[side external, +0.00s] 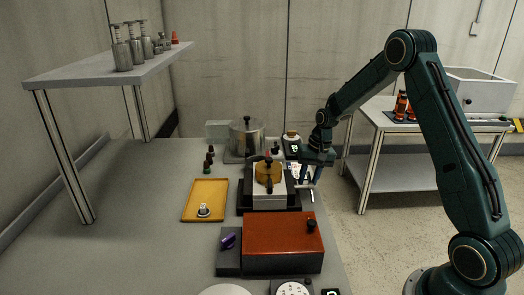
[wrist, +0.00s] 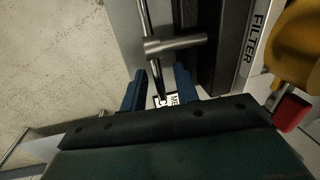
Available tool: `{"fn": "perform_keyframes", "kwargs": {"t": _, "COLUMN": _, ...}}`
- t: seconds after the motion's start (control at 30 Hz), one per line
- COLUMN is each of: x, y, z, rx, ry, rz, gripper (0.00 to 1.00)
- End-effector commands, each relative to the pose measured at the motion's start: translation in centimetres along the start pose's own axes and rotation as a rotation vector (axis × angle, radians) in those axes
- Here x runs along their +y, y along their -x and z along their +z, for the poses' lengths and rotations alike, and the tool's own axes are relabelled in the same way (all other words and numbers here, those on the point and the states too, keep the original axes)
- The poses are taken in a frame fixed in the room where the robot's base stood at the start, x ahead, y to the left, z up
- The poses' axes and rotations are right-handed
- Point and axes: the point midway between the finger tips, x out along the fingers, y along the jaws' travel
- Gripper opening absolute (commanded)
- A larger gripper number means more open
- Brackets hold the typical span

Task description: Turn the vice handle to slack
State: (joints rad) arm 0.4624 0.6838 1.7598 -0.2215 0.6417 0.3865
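The vice (side external: 270,201) stands mid-table, with a dark base and a pale body. A yellow-brown round part (side external: 268,172) sits in it and also shows in the wrist view (wrist: 303,45). The vice handle, a steel bar on a short stub (wrist: 176,44), sticks out from the vice's side in the wrist view. My gripper (side external: 316,178) is just right of the vice. In the wrist view its two blue fingers (wrist: 159,88) are spread apart, with the bar's lower end in the gap. They do not appear to touch it. A small label (wrist: 171,99) is partly hidden.
A red-brown block (side external: 283,243) stands in front of the vice. A yellow tray (side external: 205,200) holding a small metal part lies to the left. A steel pot (side external: 246,138) stands behind. A shelf (side external: 110,69) overhangs the left side. The table's right edge is close to my gripper.

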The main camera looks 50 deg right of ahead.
Motion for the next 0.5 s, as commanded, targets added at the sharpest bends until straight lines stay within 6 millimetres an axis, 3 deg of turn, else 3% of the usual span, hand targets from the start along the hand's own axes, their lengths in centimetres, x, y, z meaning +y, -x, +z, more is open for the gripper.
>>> {"fn": "perform_keyframes", "kwargs": {"t": 0.13, "x": 0.0, "y": 0.0, "z": 0.0, "rx": 0.0, "ry": 0.0, "rz": 0.0, "gripper": 0.3}}
{"fn": "perform_keyframes", "kwargs": {"t": 0.3, "x": 0.01, "y": 0.02, "z": 0.0, "rx": 0.0, "ry": 0.0, "rz": 0.0, "gripper": 0.0}}
{"fn": "perform_keyframes", "kwargs": {"t": 0.5, "x": 0.0, "y": 0.05, "z": 0.0, "rx": 0.003, "ry": 0.0, "rz": 0.0, "gripper": 0.0}}
